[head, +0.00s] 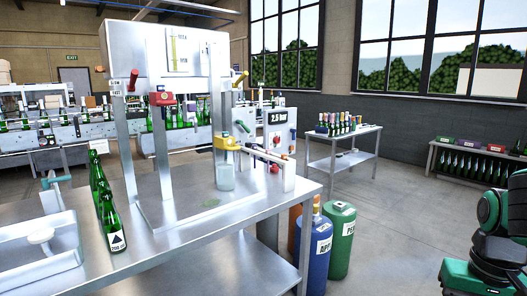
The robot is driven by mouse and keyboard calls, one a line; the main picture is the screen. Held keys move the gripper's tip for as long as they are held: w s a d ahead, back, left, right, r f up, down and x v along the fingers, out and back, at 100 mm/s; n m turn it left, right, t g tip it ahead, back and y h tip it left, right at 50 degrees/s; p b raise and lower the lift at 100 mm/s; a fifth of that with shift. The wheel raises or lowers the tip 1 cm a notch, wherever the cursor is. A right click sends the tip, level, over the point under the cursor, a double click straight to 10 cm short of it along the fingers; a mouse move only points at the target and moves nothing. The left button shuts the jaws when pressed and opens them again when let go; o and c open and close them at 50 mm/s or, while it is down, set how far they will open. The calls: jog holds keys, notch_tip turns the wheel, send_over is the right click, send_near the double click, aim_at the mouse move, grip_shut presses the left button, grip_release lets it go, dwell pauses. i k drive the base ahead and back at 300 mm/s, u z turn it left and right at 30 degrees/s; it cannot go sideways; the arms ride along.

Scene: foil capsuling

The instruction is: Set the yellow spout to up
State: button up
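The yellow spout (227,143) is in the head view, low on the right side of the metal filling machine (124,50). A red fitting (161,98) sits higher on the machine's left side. My dark and green arm (490,240) shows at the right edge, far from the spout. My gripper is not in view, and nothing touches the spout.
Green bottles (109,222) stand on the steel table (190,245) left of the machine. A white rail (282,170) juts out right of the spout. Blue (318,255) and green (341,240) cylinders stand by the table's right end. Open floor (400,225) lies between them and my arm.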

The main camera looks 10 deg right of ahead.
aim_at(228, 144)
jog(key=z, duration=0.1)
jog(key=i, duration=1)
jog(key=u, duration=0.05)
